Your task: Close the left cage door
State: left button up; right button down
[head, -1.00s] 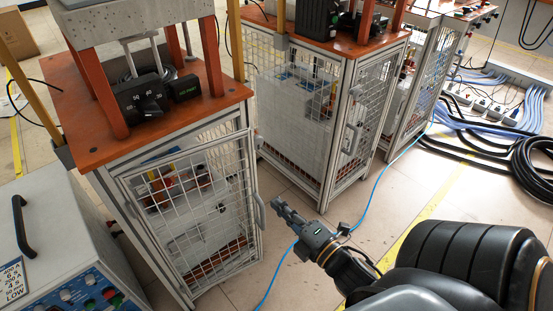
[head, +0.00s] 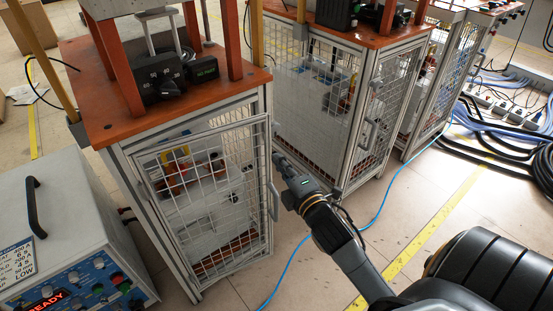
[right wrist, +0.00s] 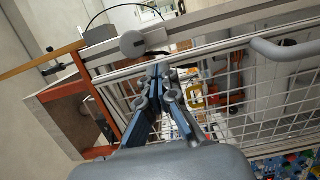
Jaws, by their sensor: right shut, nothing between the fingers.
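The left cage door (head: 200,136) is a grey-framed wire-mesh panel on the front of the left cage (head: 125,172). It stands slightly ajar, with a gap along its top, and its curved handle (head: 273,200) is on its right edge. In the right wrist view, the door's handle (right wrist: 285,49) is at the upper right. My right gripper (head: 279,158) is shut and empty, just right of the door's upper right edge. In the right wrist view its closed fingertips (right wrist: 158,70) point at the door's top rail; contact cannot be told. My left gripper is not in view.
A second mesh cage (head: 318,100) stands behind and to the right. A grey control box (head: 60,220) stands at the lower left. A blue cable (head: 290,262) lies on the floor, and black cables (head: 500,150) are coiled at the right. Floor right of the door is mostly free.

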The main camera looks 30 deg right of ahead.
aim_at(270, 149)
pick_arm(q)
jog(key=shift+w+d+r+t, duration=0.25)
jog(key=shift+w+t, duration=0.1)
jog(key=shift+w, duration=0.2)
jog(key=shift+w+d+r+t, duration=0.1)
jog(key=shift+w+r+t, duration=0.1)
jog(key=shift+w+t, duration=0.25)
pick_arm(e)
jog(key=shift+w+d, duration=0.1)
jog(key=shift+w, duration=1)
jog(key=shift+w, duration=0.1)
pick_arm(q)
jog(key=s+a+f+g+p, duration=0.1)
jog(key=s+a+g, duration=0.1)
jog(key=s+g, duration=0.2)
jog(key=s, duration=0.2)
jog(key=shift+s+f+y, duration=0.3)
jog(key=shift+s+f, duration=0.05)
pick_arm(e)
jog(key=w, duration=0.1)
jog(key=w+n+y, duration=0.1)
jog(key=w+y, duration=0.1)
jog(key=shift+w+d, duration=0.15)
jog(key=shift+d, duration=0.15)
pick_arm(q)
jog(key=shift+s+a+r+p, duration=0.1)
jog(key=shift+p, duration=0.2)
